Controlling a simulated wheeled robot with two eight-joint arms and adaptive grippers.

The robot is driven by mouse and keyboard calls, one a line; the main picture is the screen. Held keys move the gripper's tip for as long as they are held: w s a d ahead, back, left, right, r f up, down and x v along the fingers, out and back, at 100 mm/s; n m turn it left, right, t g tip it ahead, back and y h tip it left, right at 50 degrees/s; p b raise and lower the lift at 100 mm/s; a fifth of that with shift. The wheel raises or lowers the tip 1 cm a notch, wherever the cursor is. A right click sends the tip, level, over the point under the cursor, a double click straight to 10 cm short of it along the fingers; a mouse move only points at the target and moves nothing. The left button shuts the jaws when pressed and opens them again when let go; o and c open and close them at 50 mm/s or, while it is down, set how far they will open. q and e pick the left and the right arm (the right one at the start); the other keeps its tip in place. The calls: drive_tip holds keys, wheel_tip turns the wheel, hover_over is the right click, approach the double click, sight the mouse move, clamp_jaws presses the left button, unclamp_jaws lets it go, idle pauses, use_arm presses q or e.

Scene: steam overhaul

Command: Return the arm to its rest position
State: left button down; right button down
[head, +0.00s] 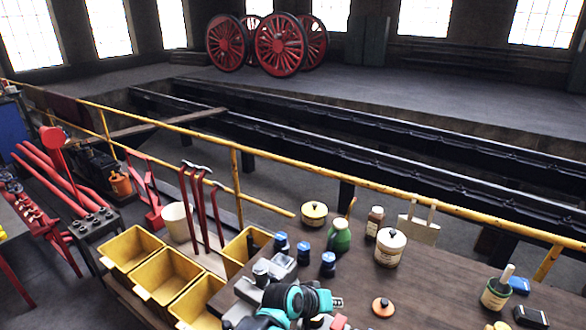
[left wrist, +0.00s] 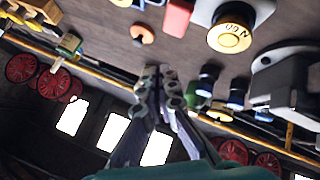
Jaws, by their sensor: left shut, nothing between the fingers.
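My left arm is teal and dark and comes in at the bottom of the head view, low over the near edge of the brown bench (head: 448,275). My left gripper (head: 337,303) shows only in small part there, pointing right. In the left wrist view the left gripper (left wrist: 158,85) has its grey fingers together with nothing held between them. The bench top appears behind the fingers, upside down. My right gripper is in neither view.
The bench holds a white lidded pot (head: 390,247), a green bottle (head: 339,236), blue-capped jars (head: 304,253), an orange ring (head: 383,307) and a brush pot (head: 495,293). Yellow bins (head: 133,247) stand left. A yellow railing (head: 330,182) runs behind, before a rail pit.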

use_arm(q)
drive_tip(key=s+a+y+b, duration=0.2)
drive_tip(key=s+a, duration=0.3)
drive_tip(key=a, duration=0.5)
drive_tip(key=s+a+f+n+t+y+b, duration=0.1)
drive_tip(key=s+a+y+b, duration=0.1)
drive_tip(key=s+a, duration=0.4)
drive_tip(key=s+a+f+y+b, duration=0.1)
drive_tip(key=s+a, duration=0.4)
drive_tip(key=a, duration=1)
drive_tip(key=shift+s+f+y+b, duration=0.15)
drive_tip(key=shift+s+y+b, duration=0.1)
drive_tip(key=shift+y+b, duration=0.7)
